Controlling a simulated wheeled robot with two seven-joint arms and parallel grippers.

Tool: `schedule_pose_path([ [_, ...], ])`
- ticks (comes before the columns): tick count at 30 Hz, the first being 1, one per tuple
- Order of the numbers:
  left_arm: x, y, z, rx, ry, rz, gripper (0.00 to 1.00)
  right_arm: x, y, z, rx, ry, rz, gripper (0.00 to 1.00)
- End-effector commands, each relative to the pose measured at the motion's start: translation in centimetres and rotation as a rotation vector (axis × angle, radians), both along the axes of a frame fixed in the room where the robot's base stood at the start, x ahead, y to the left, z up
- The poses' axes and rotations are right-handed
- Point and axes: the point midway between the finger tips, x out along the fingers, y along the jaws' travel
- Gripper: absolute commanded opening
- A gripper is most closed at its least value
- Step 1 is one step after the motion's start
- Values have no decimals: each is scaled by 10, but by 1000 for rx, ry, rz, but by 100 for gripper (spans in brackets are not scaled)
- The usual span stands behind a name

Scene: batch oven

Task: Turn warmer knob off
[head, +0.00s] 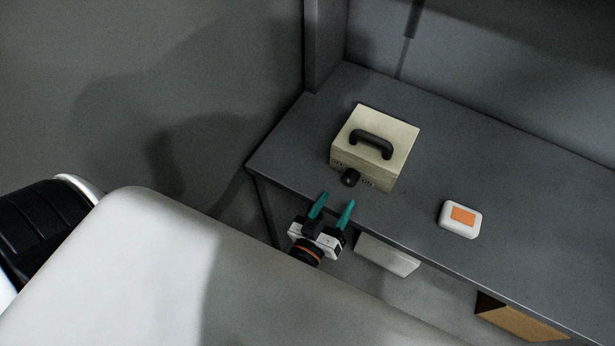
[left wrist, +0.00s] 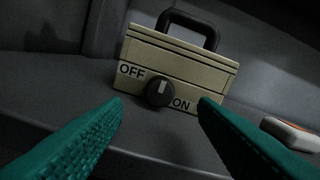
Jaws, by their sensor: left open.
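The warmer is a beige box (head: 398,138) with a black handle on top, standing on the dark grey table near its left end. Its round black knob (head: 350,177) sits on the front face. In the left wrist view the knob (left wrist: 160,92) shows between the labels OFF, on its left, and ON, at its lower right. A pale mark on the knob points about straight up. My left gripper (head: 333,204) has teal fingers, is open and empty, and is just in front of the knob, apart from it. The knob lies between the two fingertips in the left wrist view. My right gripper is out of view.
A white rounded box with an orange top patch (head: 460,218) lies on the table (head: 520,205) to the right of the warmer. A white block (head: 387,254) and a brown box (head: 520,320) show below the table's front edge. The tabletop around the warmer is clear.

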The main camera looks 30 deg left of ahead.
Motion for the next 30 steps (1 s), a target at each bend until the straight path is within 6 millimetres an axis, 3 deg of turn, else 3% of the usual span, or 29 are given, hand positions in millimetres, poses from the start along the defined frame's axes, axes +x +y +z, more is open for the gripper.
schedule_pose_path([
  [8,56,-2,2,13,-1,0,53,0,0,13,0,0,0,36],
  [20,52,-2,-2,596,-20,2,53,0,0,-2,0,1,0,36],
  [30,-16,0,-4,623,-17,-2,53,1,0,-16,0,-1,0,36],
])
